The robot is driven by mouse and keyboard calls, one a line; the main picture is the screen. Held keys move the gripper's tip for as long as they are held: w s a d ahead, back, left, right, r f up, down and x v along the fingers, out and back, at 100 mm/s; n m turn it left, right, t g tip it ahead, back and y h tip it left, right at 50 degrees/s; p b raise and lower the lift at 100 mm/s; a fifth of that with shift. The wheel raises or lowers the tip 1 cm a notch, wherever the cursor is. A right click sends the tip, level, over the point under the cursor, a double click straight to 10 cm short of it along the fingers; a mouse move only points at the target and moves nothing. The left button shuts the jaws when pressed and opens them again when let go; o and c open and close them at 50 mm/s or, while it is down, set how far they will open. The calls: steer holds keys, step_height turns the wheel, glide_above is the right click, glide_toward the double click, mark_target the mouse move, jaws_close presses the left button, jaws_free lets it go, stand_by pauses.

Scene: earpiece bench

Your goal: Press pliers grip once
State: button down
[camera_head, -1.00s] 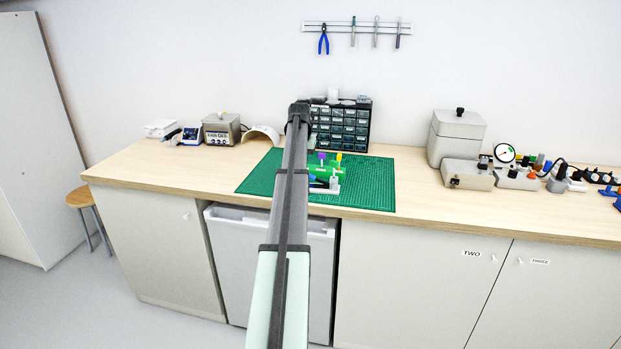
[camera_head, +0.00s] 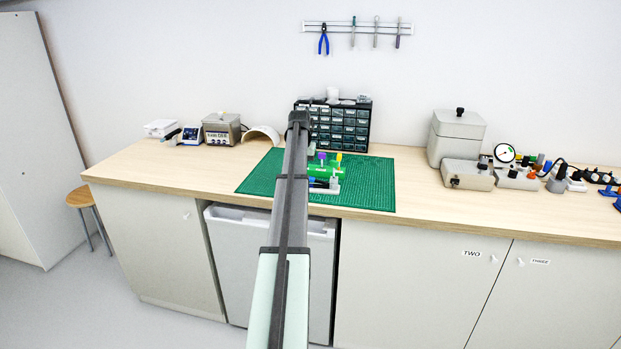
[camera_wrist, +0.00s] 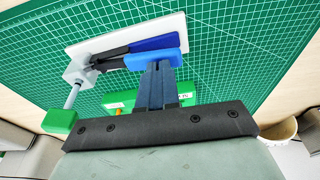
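The pliers (camera_wrist: 150,44) have blue grips and dark jaws. They lie on a white base plate (camera_wrist: 120,38) on the green cutting mat in the wrist view. A grey block (camera_wrist: 78,72) sits at their jaw end. My gripper (camera_wrist: 158,66) has its two dark fingers together, with nothing seen between them. The fingertips are at the near blue grip and overlap its edge in the picture; I cannot tell whether they touch. In the head view my arm hides the gripper, and the pliers fixture (camera_head: 324,189) shows only partly, right of the arm.
A green block (camera_wrist: 115,98) lies behind the fingers, and another green part (camera_wrist: 60,121) is at left. The cutting mat (camera_head: 372,188) has free room to the right. A drawer cabinet (camera_head: 350,128) stands behind it. Grey boxes (camera_head: 466,174) stand at right.

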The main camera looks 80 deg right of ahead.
step_height(320, 180, up, 8)
stand_by(1.3)
steer(key=shift+f, duration=0.15)
